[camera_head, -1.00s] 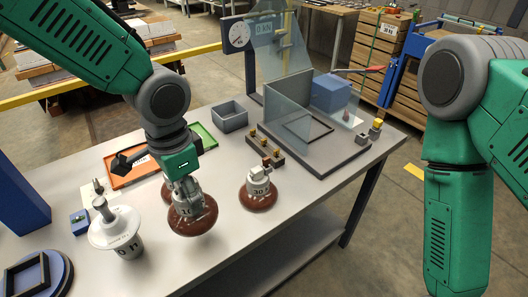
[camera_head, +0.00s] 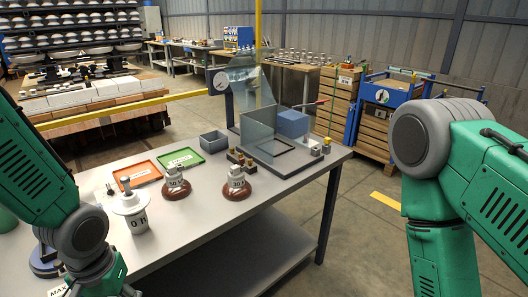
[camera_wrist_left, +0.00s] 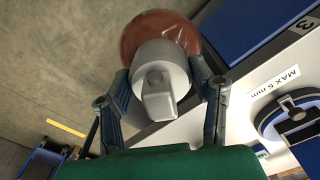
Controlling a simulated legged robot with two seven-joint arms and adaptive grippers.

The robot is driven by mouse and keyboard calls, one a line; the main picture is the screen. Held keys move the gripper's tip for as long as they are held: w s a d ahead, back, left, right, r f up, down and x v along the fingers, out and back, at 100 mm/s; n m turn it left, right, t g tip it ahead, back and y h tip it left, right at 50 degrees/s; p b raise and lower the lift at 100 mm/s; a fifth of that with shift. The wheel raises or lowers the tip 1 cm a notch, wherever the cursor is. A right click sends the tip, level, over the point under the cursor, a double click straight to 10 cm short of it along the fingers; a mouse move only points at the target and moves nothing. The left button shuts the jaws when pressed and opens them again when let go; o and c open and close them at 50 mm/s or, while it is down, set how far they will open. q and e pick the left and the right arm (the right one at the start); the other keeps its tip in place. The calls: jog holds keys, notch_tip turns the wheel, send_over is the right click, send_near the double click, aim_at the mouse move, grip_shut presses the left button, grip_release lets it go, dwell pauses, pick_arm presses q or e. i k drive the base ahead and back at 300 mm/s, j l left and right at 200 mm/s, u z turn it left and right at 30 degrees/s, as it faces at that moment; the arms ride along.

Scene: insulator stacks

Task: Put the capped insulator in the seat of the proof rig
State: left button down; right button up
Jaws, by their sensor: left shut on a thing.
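In the left wrist view my left gripper (camera_wrist_left: 160,82) is shut on a capped insulator, with a finger on each side of its grey metal cap (camera_wrist_left: 158,70). Its brown glossy disc (camera_wrist_left: 150,30) shows beyond the cap. In the head view my left gripper's body (camera_head: 112,282) is at the lower left; its fingers and the held insulator are below the frame. The proof rig (camera_head: 228,82), with dial gauge, clear shields and a square dark frame (camera_head: 274,147) on its base, stands at the table's far right end. My right gripper is out of view.
Brown insulators (camera_head: 175,185) (camera_head: 237,187) and a white-disc one (camera_head: 131,208) stand on the table (camera_head: 215,222). Behind them lie an orange tray (camera_head: 137,174), a green tray (camera_head: 180,158) and a grey bin (camera_head: 213,141). The table's front right is clear.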

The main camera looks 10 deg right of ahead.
aim_at(276, 147)
jog(key=i+l+z, duration=0.2)
jog(key=i+l, duration=0.2)
jog(key=l, duration=0.25)
jog(key=i+l+z, duration=0.15)
jog(key=i+l, duration=0.3)
jog(key=l, duration=0.1)
